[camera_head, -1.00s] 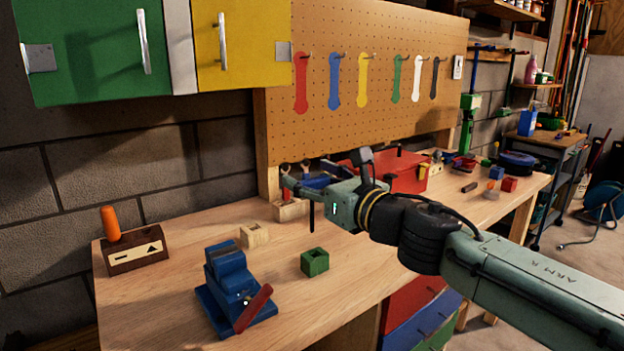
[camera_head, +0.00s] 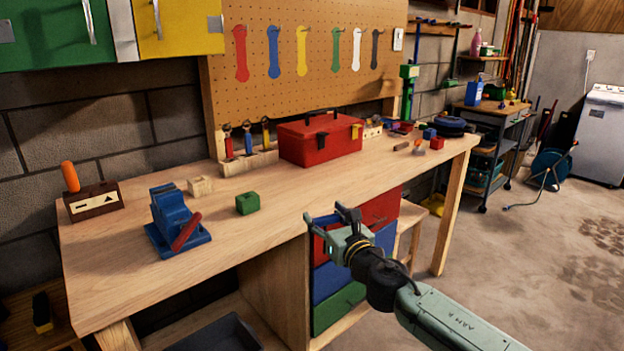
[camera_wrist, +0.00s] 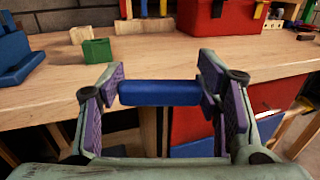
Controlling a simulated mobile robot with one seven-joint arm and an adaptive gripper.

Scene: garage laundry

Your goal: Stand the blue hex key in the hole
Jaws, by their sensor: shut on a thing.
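My gripper (camera_head: 328,217) is shut on the blue hex key; its blue handle (camera_wrist: 158,93) lies crosswise between the purple finger pads in the wrist view. The key's shaft cannot be made out now. My gripper is at the bench's front edge in the head view, in front of the drawers. A green block (camera_head: 247,203) with a square opening on top stands on the bench, left of my gripper and apart from it. A pale wooden block (camera_head: 200,187) stands behind it. A brown block (camera_head: 94,203) with marks holds an orange-handled tool. Which hole is meant cannot be told.
A blue vise (camera_head: 174,220) with a red handle stands at the left of the bench (camera_head: 300,190). A wooden rack (camera_head: 240,166) of tools and a red toolbox (camera_head: 320,138) stand at the back. The bench centre is clear.

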